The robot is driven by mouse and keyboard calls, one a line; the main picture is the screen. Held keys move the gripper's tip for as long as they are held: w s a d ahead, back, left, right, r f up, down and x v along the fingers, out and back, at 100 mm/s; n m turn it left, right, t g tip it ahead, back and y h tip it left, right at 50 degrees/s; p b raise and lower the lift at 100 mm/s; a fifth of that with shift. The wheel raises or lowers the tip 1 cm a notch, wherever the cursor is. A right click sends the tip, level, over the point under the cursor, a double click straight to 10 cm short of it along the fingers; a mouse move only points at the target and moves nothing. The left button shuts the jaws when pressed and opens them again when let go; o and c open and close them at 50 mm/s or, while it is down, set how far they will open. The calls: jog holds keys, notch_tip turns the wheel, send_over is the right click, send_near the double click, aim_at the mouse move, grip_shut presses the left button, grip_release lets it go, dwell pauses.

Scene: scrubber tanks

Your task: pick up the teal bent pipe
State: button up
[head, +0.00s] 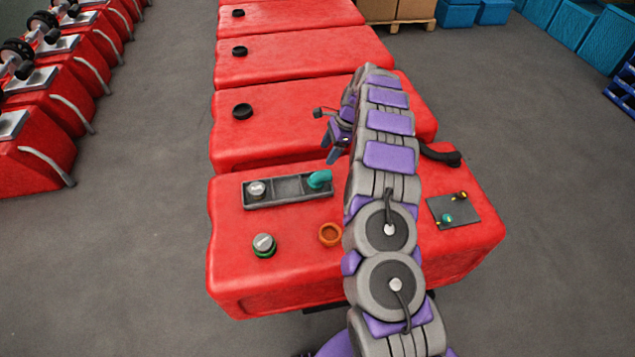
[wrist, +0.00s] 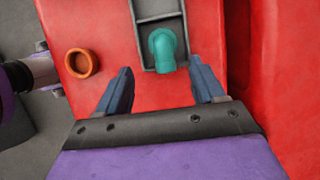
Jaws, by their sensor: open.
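The teal bent pipe (head: 319,179) stands in the right end compartment of a dark grey tray (head: 290,187) on the nearest red tank (head: 300,275). My gripper (wrist: 163,78) is open and empty, with one dark blue finger on each side. In the head view my gripper (head: 331,137) is near the far edge of the tank, partly hidden by my arm. I cannot tell its exact height above the pipe.
A grey-white cap (head: 257,189) sits in the tray's left end. An orange ring (head: 330,234) and a green-based knob (head: 264,245) are in front. A dark plate (head: 453,210) with small fittings lies at right. More red tanks (head: 290,55) stand behind.

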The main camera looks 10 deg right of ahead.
aim_at(317, 173)
jog(key=b+x, duration=0.1)
jog(key=x, duration=0.6)
jog(key=shift+f, duration=0.15)
jog(key=x, duration=0.1)
jog(key=b+x, duration=0.1)
jog(key=x, duration=0.1)
jog(key=b+x, duration=0.1)
jog(key=shift+w+d+f, duration=0.1)
jog(key=shift+d+f, duration=0.15)
jog(key=shift+f, duration=0.2)
jog(key=shift+a+f, duration=0.2)
jog(key=shift+f, duration=0.1)
jog(key=shift+c, duration=0.2)
jog(key=c, duration=1.1)
